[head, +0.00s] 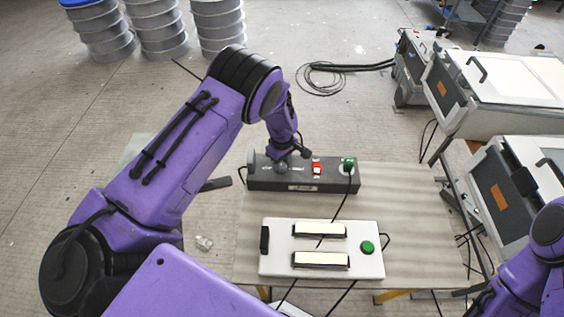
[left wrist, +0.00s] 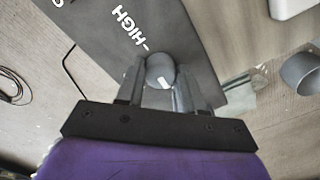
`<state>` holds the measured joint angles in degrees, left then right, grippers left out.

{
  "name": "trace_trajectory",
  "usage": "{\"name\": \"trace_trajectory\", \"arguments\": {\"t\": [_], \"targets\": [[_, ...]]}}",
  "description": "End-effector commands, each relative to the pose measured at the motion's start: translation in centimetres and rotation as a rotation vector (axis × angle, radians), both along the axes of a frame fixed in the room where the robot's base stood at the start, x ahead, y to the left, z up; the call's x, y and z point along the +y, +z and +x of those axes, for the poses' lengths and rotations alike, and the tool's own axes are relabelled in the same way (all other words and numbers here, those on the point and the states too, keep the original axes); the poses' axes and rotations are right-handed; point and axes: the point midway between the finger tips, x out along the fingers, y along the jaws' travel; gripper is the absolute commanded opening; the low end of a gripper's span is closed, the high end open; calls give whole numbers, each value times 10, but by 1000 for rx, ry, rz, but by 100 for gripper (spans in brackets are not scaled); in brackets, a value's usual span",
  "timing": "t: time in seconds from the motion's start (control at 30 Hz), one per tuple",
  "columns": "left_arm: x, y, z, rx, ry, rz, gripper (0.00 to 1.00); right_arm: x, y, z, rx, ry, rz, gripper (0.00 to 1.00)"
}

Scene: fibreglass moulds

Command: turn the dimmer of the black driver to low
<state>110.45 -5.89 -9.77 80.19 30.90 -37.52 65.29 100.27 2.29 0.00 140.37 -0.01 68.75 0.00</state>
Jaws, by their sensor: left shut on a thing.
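The black driver (head: 318,185) is a long dark box lying across the back of the table. It has a red switch (head: 317,168) and a green plug or connector (head: 348,163) on its top. My left gripper (head: 281,166) is over the left part of the driver. In the left wrist view my left gripper (left wrist: 160,82) is shut on the dimmer knob (left wrist: 158,66), a round grey knob with a white mark, with a finger on either side. The word HIGH (left wrist: 130,24) shows beside it on the driver's face.
A white panel (head: 275,262) with two pale bars and a green button lies in front of the driver on the table (head: 410,190). Black cables cross the table. Grey machines (head: 500,85) stand at the right. My right arm shows at the lower right edge.

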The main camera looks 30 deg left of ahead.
Motion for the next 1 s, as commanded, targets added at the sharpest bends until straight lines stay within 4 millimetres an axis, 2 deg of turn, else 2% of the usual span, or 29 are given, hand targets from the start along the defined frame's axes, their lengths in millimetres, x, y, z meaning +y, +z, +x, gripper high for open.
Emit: {"name": "trace_trajectory", "arguments": {"t": [0.3,0.73,0.77,0.8,0.83,1.0], "targets": [[-1,-1,-1,3,78,-1,6,0,0,0,0,0,0,57],[-1,-1,-1,3,86,-1,6,0,0,0,0,0,0,57],[-1,-1,-1,3,86,-1,43,0,0,0,0,0,0,57],[-1,-1,-1,3,86,-1,56,0,0,0,0,0,0,57],[0,-1,-1,3,86,-1,63,0,0,0,0,0,0,57],[0,-1,-1,1,86,-1,63,0,0,0,0,0,0,57]]}}
